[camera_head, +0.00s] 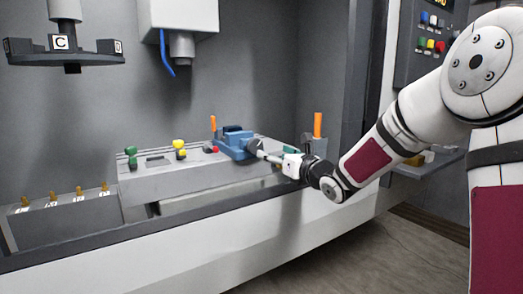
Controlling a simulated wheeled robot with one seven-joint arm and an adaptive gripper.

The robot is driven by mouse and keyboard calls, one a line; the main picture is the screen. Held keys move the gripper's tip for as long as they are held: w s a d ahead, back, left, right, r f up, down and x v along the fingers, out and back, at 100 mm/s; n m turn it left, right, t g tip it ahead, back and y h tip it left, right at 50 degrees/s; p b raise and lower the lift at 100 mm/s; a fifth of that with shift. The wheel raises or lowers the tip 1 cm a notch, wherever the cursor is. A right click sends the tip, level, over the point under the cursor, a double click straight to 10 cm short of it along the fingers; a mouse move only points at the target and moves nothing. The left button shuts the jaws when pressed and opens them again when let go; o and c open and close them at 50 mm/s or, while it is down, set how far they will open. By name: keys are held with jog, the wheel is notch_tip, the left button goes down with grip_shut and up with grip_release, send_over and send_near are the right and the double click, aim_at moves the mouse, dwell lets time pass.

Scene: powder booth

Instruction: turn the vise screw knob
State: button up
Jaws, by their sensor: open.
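The blue vise (231,148) sits on the grey raised bench in the middle of the head view. A dark round knob (252,146) shows at its right side, facing my arm. My gripper (264,154) is at the end of the outstretched arm, just right of the knob and very close to it. Its jaws are open. At this size I cannot tell whether the fingers are around the knob, touching it or just short of it. The gripper hides part of the bench behind it.
Green (131,157) and yellow (179,149) knobs stand left of the vise. An orange upright handle (318,125) stands behind the arm on the right. A white dispenser with a blue lever (166,54) hangs above. The bench front ledge (150,243) is clear.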

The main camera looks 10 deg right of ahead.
aim_at(257, 147)
jog(key=x, duration=1.1)
jog(key=shift+f+b, duration=0.1)
jog(key=shift+b, duration=0.2)
jog(key=c, duration=1.2)
